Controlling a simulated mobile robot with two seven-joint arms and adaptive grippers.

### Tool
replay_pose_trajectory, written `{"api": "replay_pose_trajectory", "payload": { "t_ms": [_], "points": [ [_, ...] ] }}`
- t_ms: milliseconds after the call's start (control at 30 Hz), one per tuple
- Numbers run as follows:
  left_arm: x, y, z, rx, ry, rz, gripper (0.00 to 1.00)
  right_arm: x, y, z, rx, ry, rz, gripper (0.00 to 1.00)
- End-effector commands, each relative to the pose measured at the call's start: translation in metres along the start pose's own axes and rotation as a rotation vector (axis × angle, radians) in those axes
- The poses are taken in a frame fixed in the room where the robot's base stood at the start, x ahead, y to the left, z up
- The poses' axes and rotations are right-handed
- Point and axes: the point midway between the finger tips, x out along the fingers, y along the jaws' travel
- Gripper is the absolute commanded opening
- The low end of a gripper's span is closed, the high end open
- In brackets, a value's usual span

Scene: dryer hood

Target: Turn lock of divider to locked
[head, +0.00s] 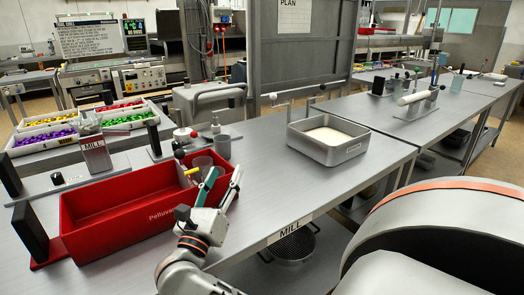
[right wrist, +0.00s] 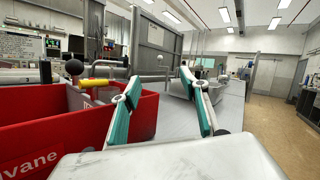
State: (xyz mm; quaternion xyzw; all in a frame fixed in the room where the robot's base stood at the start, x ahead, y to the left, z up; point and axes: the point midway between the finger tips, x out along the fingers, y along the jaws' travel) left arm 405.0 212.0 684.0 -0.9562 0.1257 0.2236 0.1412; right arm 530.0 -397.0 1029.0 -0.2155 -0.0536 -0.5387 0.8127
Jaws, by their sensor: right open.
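A yellow bar (head: 192,171) lies at the right part of the red bin (head: 70,212). A dark ball knob (head: 179,154) stands just beyond it. In the right wrist view the yellow bar (right wrist: 95,83) and dark knob (right wrist: 74,67) sit left of my fingers, at the bin's rim. I cannot tell whether the bar is the divider's lock or which way the lock is turned; the divider is not clearly visible. My right gripper (head: 222,181) is open and empty at the bin's right end, with teal finger pads apart (right wrist: 160,82). My left gripper is not in view.
A metal tray (head: 300,146) with pale contents stands on the grey bench, right of the bin. Bare bench lies between bin and tray.

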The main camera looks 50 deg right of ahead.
Motion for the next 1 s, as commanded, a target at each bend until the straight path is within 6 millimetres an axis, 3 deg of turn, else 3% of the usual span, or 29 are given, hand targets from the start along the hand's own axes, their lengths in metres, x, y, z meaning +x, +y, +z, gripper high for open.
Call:
{"api": "replay_pose_trajectory", "payload": {
  "t_ms": [500, 1000],
  "points": [
    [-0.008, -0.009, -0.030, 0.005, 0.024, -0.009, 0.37, 0.049, -0.060, -0.002, -0.415, -0.406, -0.074, 0.44],
    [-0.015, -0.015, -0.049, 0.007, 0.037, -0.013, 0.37, 0.066, -0.078, 0.011, -0.773, -0.793, -0.060, 0.44]
  ]
}}
